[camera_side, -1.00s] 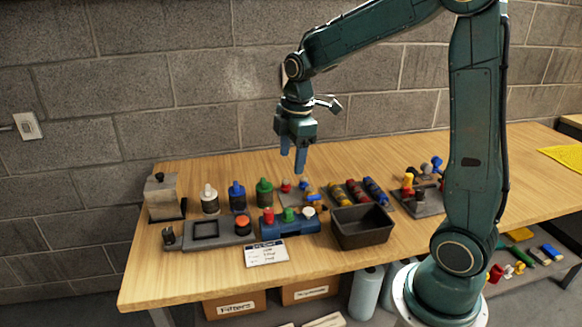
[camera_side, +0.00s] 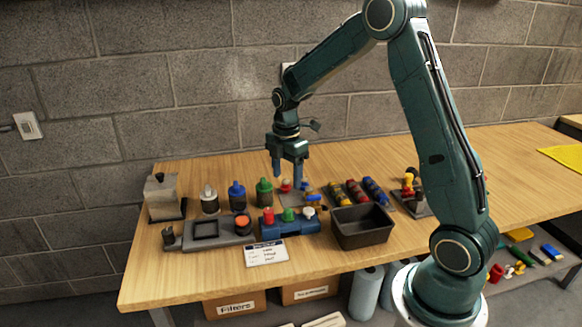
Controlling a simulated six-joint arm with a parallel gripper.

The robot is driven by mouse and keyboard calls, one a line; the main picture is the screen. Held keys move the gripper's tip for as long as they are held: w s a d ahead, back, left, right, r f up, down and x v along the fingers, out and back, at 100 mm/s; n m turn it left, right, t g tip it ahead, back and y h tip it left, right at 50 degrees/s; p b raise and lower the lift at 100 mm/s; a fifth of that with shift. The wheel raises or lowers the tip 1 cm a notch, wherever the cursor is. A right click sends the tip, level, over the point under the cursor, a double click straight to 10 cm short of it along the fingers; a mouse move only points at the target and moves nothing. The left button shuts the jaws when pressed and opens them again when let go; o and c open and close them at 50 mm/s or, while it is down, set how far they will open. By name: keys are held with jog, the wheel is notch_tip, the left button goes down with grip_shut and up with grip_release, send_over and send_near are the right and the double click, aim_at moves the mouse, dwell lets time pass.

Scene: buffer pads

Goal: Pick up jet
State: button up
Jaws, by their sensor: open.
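My gripper (camera_side: 288,176) is open and empty, pointing down with its fingers spread. It is just above a small grey pad (camera_side: 290,199) in the middle of the table. A small red-topped part (camera_side: 285,185) stands on this pad, below and between the fingers in the picture. Small blue and yellow parts (camera_side: 312,197) are at the pad's right side. I cannot tell which of these small parts is the jet. The right finger partly hides the back of the pad.
White, blue and green-capped bottles (camera_side: 237,196) stand left of the pad. A blue holder (camera_side: 289,226) with coloured knobs is in front. A dark open bin (camera_side: 362,228) is at front right, with coloured rolls (camera_side: 356,192) behind it. The back strip of table is clear.

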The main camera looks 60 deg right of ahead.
send_over(287, 210)
notch_tip(287, 210, down, 7)
jog(key=shift+f, duration=0.15)
jog(key=shift+s+f, duration=0.1)
jog(key=shift+f, duration=2.5)
jog(key=c, duration=1.1)
jog(key=shift+r, duration=0.1)
jog(key=shift+c, duration=0.2)
notch_tip(287, 210, up, 20)
